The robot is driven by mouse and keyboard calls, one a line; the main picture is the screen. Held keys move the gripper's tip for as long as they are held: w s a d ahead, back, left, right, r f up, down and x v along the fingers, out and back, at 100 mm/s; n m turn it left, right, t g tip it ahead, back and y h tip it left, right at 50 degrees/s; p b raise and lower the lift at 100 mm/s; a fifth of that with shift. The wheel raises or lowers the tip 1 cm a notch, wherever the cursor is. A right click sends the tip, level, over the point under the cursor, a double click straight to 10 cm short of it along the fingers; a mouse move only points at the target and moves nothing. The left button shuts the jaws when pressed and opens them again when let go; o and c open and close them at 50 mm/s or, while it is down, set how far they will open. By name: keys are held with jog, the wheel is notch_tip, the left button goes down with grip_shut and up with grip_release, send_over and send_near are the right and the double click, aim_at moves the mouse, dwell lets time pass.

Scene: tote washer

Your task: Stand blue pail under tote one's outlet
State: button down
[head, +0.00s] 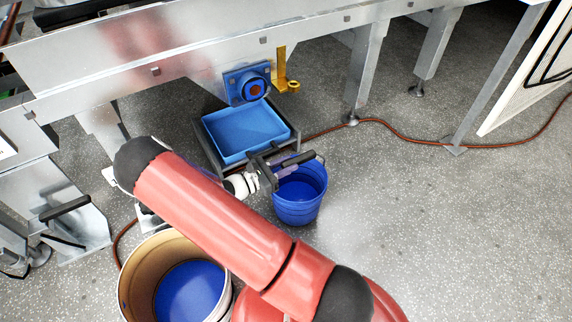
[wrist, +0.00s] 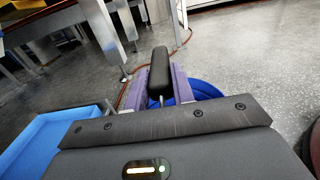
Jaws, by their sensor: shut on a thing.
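The blue pail (head: 299,204) is upright to the right of a blue tray. Its black handle grip (head: 299,159) is raised over its rim. My gripper (head: 271,167) is shut on this handle from the left. In the wrist view the purple-grey fingers close around the black grip (wrist: 159,72), and part of the blue pail (wrist: 207,90) shows behind them. I cannot tell whether the pail's base touches the floor. A blue round outlet (head: 250,88) with a brown-orange centre sits on the metal trough, above and left of the pail, over the tray.
The blue tray (head: 228,155) sits in a dark frame under the outlet. A yellow bracket (head: 281,68) hangs beside the outlet. A large tan drum (head: 134,277), blue inside, stands at lower left. An orange-brown hose (head: 410,137) crosses the floor.

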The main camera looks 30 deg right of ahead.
jog(key=shift+f, duration=0.5)
dwell(0.4)
jog(key=c, duration=1.1)
grip_release()
jog(key=shift+o, duration=0.7)
jog(key=shift+f, duration=0.2)
jog(key=o, duration=1)
jog(key=shift+r, duration=0.1)
jog(key=shift+c, duration=0.2)
jog(key=a, duration=0.9)
